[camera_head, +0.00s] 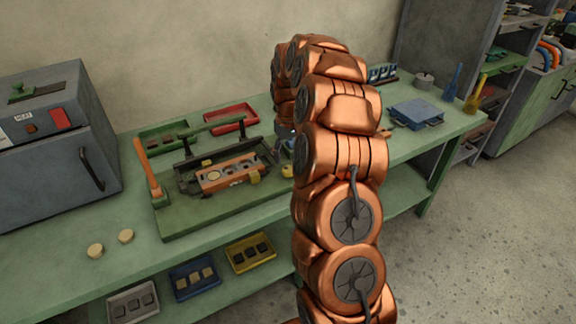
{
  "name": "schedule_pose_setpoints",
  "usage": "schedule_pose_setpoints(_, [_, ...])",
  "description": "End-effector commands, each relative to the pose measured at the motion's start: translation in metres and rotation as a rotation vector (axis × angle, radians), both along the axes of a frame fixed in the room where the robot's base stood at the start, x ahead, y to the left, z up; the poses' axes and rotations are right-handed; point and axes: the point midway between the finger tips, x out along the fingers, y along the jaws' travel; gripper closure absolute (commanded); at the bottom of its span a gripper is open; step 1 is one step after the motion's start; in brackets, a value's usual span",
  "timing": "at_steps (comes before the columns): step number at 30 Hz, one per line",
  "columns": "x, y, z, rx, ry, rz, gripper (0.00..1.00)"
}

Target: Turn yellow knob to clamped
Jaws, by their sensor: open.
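A clamping fixture with an orange-brown block (228,172) sits on a green base board (205,212) on the bench. A yellow rounded piece (287,171) shows at the right of the fixture, beside my arm, and looks like the yellow knob. A smaller yellow piece (256,177) is at the block's right end. Whether the knob is at clamped cannot be read. My copper arm arches up and over. My gripper (284,138) shows only as a small grey part below the arm's far end, above and behind the yellow rounded piece. Its fingers are mostly hidden by my arm.
An orange-handled lever (148,168) stands at the base board's left. A grey oven-like box (60,145) is at the far left. Green (163,138) and red (232,118) trays lie behind. A blue case (416,113) is at right. Two round discs (110,243) lie front left.

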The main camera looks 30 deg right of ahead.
Motion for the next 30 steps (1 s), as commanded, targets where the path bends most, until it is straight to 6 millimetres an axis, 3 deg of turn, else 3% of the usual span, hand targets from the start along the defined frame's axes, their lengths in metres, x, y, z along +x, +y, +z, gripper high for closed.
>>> schedule_pose_setpoints(12, [-0.001, 0.000, -0.053, 0.001, 0.003, 0.000, 0.32])
schedule_pose_setpoints(21, [0.000, 0.000, -0.057, 0.000, -0.001, -0.001, 0.33])
schedule_pose_setpoints(30, [0.000, 0.000, -0.057, 0.000, 0.000, -0.001, 0.64])
